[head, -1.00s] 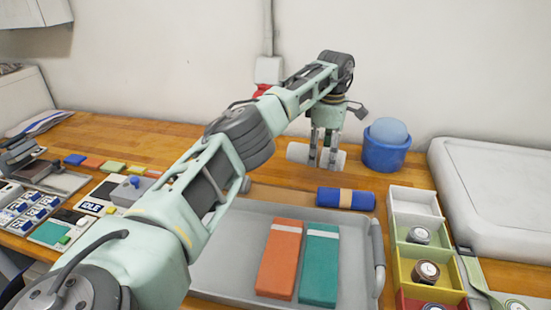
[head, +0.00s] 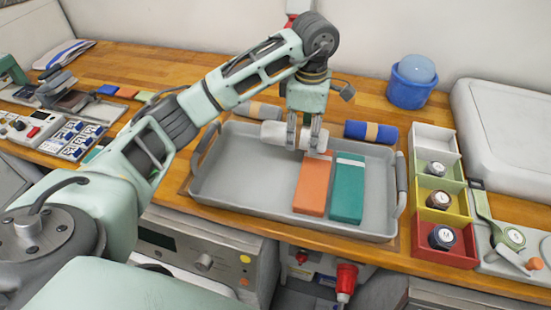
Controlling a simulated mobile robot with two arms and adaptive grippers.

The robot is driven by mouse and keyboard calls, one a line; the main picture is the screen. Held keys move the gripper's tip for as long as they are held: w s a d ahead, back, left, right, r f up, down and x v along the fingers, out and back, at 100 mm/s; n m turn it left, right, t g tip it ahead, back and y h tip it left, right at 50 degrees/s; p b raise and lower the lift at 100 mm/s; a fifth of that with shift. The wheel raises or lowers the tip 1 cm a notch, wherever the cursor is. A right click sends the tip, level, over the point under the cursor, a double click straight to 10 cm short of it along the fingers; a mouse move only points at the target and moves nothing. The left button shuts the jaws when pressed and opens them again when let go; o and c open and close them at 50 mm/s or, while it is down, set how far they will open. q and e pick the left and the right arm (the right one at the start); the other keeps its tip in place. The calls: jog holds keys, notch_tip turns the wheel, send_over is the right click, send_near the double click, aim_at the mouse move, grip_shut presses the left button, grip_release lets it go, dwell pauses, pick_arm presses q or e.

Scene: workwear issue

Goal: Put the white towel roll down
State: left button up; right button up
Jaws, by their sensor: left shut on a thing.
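My left gripper (head: 306,142) points down and is shut on the white towel roll (head: 278,133), which lies sideways across its fingers. The roll is over the back part of the grey tray (head: 245,180), behind the orange folded cloth (head: 312,187). I cannot tell whether it touches the tray floor. A teal folded cloth (head: 348,192) lies beside the orange one in the tray. A blue roll with a tan band (head: 371,131) lies behind the tray to the right, and a grey roll (head: 258,110) lies behind it to the left. My right gripper is not in view.
A blue bucket (head: 409,92) with a pale blue round top stands at the back right. Coloured bins (head: 433,138) with round items stand right of the tray. The tray's left part is empty. Devices and small coloured blocks lie on the left.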

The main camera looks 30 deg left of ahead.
pick_arm(q)
jog(key=a+f+p, duration=0.1)
jog(key=a, duration=0.2)
jog(key=a+f+p, duration=0.1)
jog(key=a+f, duration=0.1)
jog(key=a, duration=0.1)
jog(key=a+f+p, duration=0.1)
jog(key=a+f, duration=0.1)
jog(key=a, duration=0.1)
jog(key=shift+s+a+f, duration=0.25)
jog(key=shift+s+a, duration=0.05)
jog(key=shift+s, duration=0.05)
notch_tip(320, 180, down, 4)
jog(key=shift+r+p, duration=0.15)
jog(key=shift+p, duration=0.85)
jog(key=shift+f, duration=0.3)
jog(key=shift+f+b, duration=0.2)
jog(key=shift+b, duration=0.1)
jog(key=o, duration=1.2)
jog(key=shift+r, duration=0.1)
